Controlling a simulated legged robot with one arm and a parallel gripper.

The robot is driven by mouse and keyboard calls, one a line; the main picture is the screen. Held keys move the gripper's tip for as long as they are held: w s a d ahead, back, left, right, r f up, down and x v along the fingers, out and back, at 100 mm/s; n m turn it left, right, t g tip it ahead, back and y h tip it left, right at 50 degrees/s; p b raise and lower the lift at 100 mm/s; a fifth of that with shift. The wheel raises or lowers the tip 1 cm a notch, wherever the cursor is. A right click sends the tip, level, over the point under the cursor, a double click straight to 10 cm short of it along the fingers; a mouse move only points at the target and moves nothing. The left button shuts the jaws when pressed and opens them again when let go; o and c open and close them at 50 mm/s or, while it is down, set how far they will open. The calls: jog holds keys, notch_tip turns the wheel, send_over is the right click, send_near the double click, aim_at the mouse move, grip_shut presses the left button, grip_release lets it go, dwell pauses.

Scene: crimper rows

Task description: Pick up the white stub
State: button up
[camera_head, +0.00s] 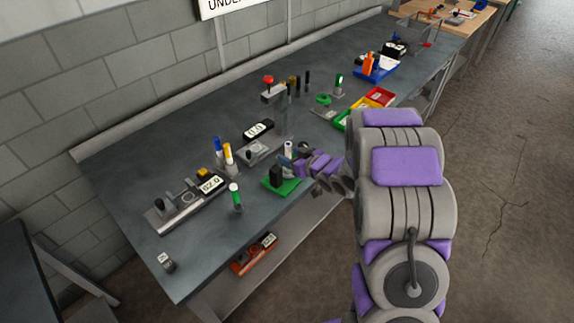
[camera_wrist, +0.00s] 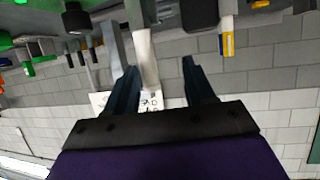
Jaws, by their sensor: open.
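The white stub (camera_wrist: 147,60) is a pale upright post. The wrist view is upside down, with the bench at its top, and the stub shows there between the two dark fingers of my gripper (camera_wrist: 160,68), nearer the left finger. My gripper is open, with a visible gap to the right finger; I cannot tell whether the left finger touches the stub. In the head view the white stub (camera_head: 288,147) stands on the bench, just left of my gripper (camera_head: 296,160), which partly hides its lower part.
A green base with a black block (camera_head: 276,176) sits just below my gripper. Blue-topped (camera_head: 217,145) and yellow-topped posts (camera_head: 228,153), a green-and-white post (camera_head: 235,194) and a black display (camera_head: 258,131) stand nearby. The bench's front left (camera_head: 190,250) is mostly clear.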

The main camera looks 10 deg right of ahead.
aim_at(287, 153)
jog(key=shift+w+f, duration=0.3)
jog(key=shift+w, duration=0.45)
jog(key=shift+w+d+f+b, duration=0.3)
jog(key=shift+w+d, duration=0.05)
jog(key=shift+w, duration=0.25)
jog(key=shift+w+d+f+b, duration=0.3)
jog(key=shift+w, duration=0.25)
jog(key=w+a, duration=0.2)
jog(key=a, duration=0.1)
jog(key=shift+f, duration=0.4)
jog(key=shift+a, duration=0.3)
jog(key=shift+d, duration=1)
jog(key=c, duration=0.4)
jog(key=shift+d, duration=0.2)
jog(key=c, duration=0.4)
jog(key=shift+a, duration=0.6)
grip_shut()
jog(key=shift+a, duration=0.35)
